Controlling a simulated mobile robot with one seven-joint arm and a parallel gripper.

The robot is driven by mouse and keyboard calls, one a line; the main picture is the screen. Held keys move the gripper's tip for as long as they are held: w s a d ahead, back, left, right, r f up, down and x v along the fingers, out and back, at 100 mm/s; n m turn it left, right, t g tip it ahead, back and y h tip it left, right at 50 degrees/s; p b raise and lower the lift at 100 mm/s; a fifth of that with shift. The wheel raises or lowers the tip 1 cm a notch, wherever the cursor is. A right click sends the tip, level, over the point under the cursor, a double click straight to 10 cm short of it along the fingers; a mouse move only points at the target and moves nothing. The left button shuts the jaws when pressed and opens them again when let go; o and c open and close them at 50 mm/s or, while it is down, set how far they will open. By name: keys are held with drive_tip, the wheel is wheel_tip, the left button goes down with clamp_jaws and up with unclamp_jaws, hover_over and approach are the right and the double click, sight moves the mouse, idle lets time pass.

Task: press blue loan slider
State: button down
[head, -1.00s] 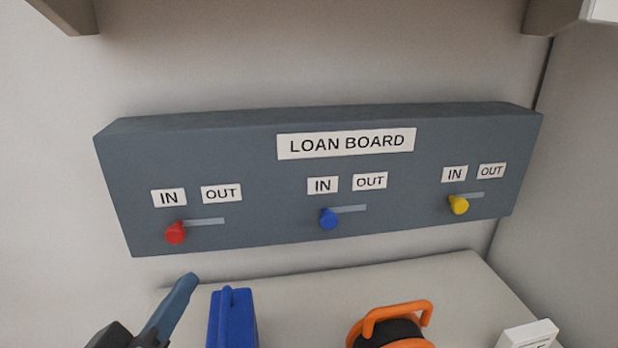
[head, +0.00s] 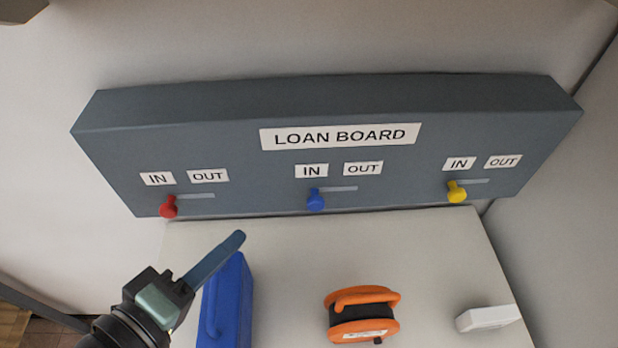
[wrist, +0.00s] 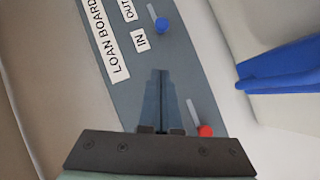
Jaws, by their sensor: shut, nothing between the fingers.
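The blue slider (head: 316,199) is a round knob at the left end of its slot, under the IN label, in the middle of the grey loan board (head: 240,160). It also shows in the wrist view (wrist: 162,25), ahead of the fingertips. My gripper (head: 236,240) is shut and empty, left of and below the blue slider in the head view, apart from it. In the wrist view the closed fingers (wrist: 160,75) appear over the board between the blue and red knobs.
A red knob (head: 169,207) and a yellow knob (head: 457,192) sit at their IN ends. On the shelf below are a blue case (head: 228,305), an orange cable reel (head: 362,297) and a white box (head: 487,318). The case stands close beside my gripper.

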drive_tip(key=shift+s+a, duration=0.1)
drive_tip(key=shift+s, duration=0.1)
drive_tip(key=p, duration=0.3)
approach(311, 193)
drive_tip(key=w+a, duration=0.2)
drive_tip(key=shift+w+d+f+p, duration=0.2)
drive_tip(key=shift+w+d+f, duration=0.1)
drive_tip(key=shift+d, duration=0.4)
drive_tip(key=shift+w+d+f+p, duration=0.15)
drive_tip(key=shift+w+d+f, duration=0.1)
drive_tip(key=shift+d, duration=0.45)
drive_tip(key=shift+w+d+f+p, duration=0.2)
drive_tip(key=shift+w+d+f, duration=0.1)
drive_tip(key=shift+d, duration=0.4)
drive_tip(key=shift+s, duration=0.1)
